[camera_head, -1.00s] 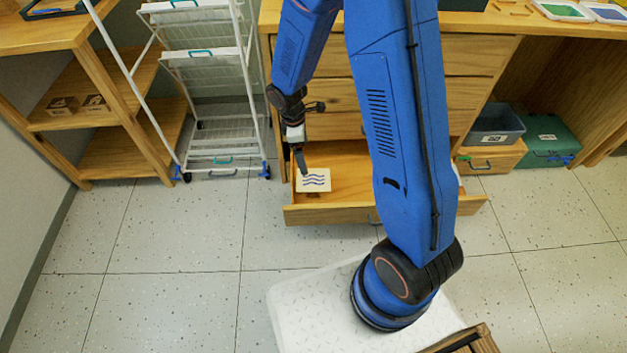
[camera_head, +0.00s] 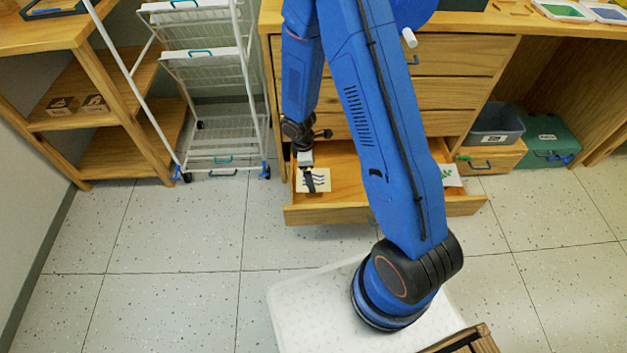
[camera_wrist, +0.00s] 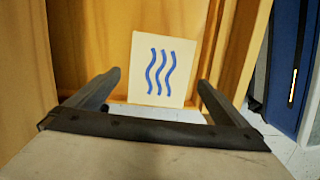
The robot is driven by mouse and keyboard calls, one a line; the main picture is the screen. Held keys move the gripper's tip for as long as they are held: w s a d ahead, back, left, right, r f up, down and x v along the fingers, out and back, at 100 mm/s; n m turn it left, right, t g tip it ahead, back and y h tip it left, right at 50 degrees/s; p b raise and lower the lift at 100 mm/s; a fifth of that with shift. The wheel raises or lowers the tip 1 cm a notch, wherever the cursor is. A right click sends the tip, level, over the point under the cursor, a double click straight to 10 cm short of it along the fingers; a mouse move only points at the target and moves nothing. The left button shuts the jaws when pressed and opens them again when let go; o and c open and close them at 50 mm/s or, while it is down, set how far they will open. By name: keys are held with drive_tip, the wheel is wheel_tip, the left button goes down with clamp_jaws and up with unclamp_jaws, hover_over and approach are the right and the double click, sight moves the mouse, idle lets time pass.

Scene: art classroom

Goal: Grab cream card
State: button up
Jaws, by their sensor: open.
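A cream card (camera_head: 324,174) with blue wavy lines stands or lies at the left end of the open wooden drawer (camera_head: 340,213). In the wrist view the cream card (camera_wrist: 163,72) faces me with three wavy blue lines. My gripper (camera_head: 310,185) is over the card in the head view and hides part of it. In the wrist view my gripper (camera_wrist: 150,90) is open, with one finger to each side of the card's lower part and nothing held. Whether the fingers touch the card cannot be told.
The drawer walls stand close around my gripper. A white card with a green print (camera_head: 449,174) is at the drawer's right end. A white wire rack (camera_head: 222,130) and a wooden shelf (camera_head: 120,130) stand to the left. The floor in front is mostly clear.

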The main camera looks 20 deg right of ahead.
drive_tip(key=shift+d+f, duration=0.2)
drive_tip(key=shift+f, duration=0.9)
drive_tip(key=c, duration=0.9)
drive_tip(key=shift+r, duration=0.1)
